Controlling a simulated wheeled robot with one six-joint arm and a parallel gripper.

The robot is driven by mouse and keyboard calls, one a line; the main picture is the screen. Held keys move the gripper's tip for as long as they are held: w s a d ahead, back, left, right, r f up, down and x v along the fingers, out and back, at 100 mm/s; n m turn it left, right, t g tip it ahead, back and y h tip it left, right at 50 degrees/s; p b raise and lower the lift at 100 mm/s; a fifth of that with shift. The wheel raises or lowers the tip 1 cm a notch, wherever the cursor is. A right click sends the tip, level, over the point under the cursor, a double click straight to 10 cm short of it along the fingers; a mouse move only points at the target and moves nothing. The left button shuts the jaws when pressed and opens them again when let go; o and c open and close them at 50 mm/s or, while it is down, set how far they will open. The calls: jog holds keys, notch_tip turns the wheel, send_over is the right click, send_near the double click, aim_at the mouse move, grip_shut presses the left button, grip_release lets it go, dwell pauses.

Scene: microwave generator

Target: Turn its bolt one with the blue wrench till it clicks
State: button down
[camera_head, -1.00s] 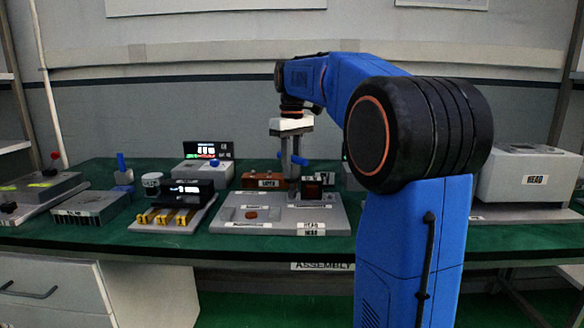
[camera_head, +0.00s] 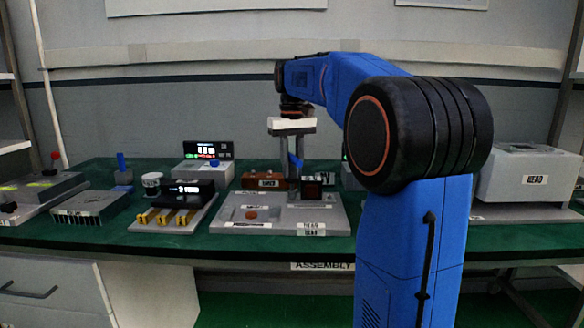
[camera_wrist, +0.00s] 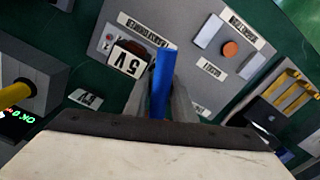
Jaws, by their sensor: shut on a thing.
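My gripper (camera_head: 291,158) points down over the back right part of the grey plate (camera_head: 270,222). It is shut on the blue wrench (camera_head: 296,161). In the wrist view the wrench (camera_wrist: 162,84) stands out between the two grey fingers (camera_wrist: 160,103). Its handle points away from the palm, beside a dark block labelled 5V (camera_wrist: 128,62). The wrench's working end and the bolt under it are hidden by the gripper, so I cannot tell how they meet.
A module with yellow bars (camera_head: 166,216) stands to the left. A brown labelled block (camera_head: 264,180) and a lit display (camera_head: 208,149) are behind. A light box (camera_head: 528,176) stands right.

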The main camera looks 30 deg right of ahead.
jog(key=m, duration=0.4)
jog(key=shift+m, duration=0.3)
dwell(0.3)
jog(key=shift+m, duration=2.3)
jog(key=m, duration=0.4)
jog(key=shift+m, duration=0.3)
jog(key=n, duration=0.4)
jog(key=shift+f+n, duration=0.1)
jog(key=shift+n, duration=0.2)
